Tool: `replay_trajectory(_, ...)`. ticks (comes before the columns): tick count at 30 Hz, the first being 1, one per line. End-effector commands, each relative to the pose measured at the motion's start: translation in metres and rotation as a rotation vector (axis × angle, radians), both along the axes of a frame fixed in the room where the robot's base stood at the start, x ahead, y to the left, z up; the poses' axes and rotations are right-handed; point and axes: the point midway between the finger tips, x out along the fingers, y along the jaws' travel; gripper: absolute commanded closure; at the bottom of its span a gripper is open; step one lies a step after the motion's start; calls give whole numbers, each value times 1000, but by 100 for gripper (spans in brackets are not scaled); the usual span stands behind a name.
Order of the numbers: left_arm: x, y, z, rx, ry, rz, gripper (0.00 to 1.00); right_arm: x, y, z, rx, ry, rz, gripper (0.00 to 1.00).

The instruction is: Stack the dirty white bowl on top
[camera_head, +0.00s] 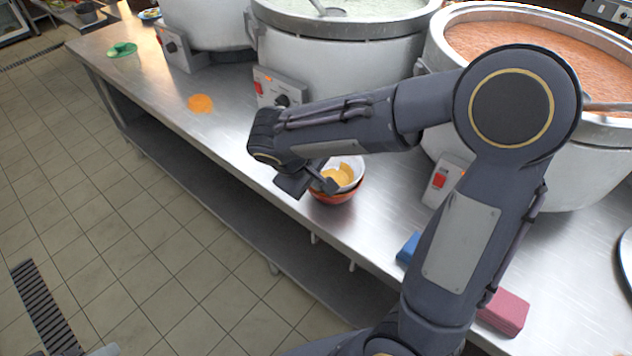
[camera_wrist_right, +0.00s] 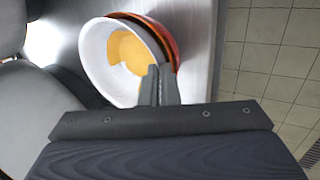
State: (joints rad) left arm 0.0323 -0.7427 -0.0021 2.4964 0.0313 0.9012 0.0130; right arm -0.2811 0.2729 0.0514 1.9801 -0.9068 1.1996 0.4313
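The dirty white bowl (camera_head: 346,172), with an orange-yellow stain inside, sits on top of an orange-red bowl (camera_head: 338,197) near the counter's front edge. In the right wrist view the white bowl (camera_wrist_right: 96,50) nests slightly off-centre against the orange bowl (camera_wrist_right: 172,42). My right gripper (camera_head: 328,185) reaches down at the white bowl's near-left rim. In the right wrist view its fingers (camera_wrist_right: 159,84) are close together, pinching the rim of the white bowl. Whether the white bowl rests fully in the orange one is unclear. My left gripper is out of view.
Large stockpots (camera_head: 335,50) line the back of the steel counter (camera_head: 225,125). A blue sponge (camera_head: 408,248) and a pink block (camera_head: 505,313) lie to the right, partly behind my arm.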

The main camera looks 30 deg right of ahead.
Motion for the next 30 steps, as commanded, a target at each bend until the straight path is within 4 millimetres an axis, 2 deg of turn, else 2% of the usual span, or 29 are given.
replay_trajectory(14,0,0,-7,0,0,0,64,0,0,-11,0,-1,0,100)
replay_trajectory(20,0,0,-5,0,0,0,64,0,0,-10,1,-1,0,76)
replay_trajectory(30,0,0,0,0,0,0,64,0,0,-5,1,-1,0,76)
